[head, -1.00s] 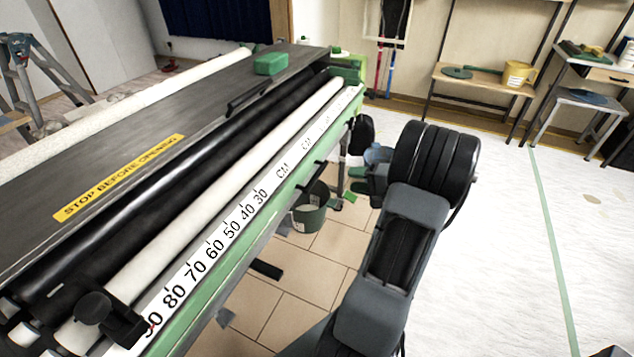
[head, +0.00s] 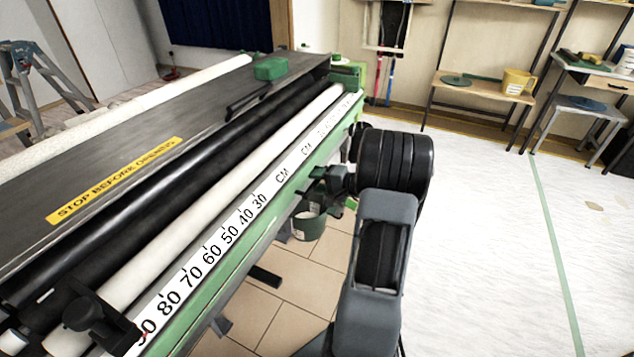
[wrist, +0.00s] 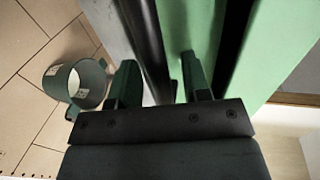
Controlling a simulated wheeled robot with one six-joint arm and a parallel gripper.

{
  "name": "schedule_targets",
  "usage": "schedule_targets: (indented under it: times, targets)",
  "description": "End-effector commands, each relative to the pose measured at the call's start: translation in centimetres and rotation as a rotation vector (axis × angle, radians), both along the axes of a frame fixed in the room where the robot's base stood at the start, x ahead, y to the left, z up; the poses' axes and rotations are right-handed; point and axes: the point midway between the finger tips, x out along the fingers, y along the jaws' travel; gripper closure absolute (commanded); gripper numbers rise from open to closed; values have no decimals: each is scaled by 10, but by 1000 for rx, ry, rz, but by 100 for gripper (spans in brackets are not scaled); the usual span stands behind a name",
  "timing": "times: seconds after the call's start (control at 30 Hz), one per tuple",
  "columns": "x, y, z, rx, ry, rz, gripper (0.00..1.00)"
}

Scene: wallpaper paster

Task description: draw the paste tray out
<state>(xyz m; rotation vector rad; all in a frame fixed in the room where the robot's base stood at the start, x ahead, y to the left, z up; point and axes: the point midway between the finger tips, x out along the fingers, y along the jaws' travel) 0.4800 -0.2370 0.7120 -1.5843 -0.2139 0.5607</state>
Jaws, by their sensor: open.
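The paste machine's long green front side (head: 225,262) runs diagonally through the head view, below the white centimetre scale (head: 205,258). The paste tray cannot be told apart clearly from this side. A black bar (wrist: 148,45), which looks like the handle, runs between my two fingers in the wrist view, beside a green panel (wrist: 198,30). My gripper (head: 312,184) is at the machine's front side towards its far end. It is open, with one finger on each side of the bar (wrist: 158,60). Contact with the bar cannot be told. The handle is hidden by my gripper in the head view.
A green bucket (head: 308,226) stands on the tiled floor under the machine; it also shows in the wrist view (wrist: 75,84). A green box (head: 270,68) lies on the machine top. Shelves (head: 480,88) stand at the back wall.

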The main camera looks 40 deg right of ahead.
Motion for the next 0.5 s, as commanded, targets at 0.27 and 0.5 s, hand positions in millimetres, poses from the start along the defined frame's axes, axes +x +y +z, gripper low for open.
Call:
schedule_targets:
  times: [0.27,0.5]
  targets:
    - [0,0,0,0,0,0,64]
    - [0,0,0,0,0,0,87]
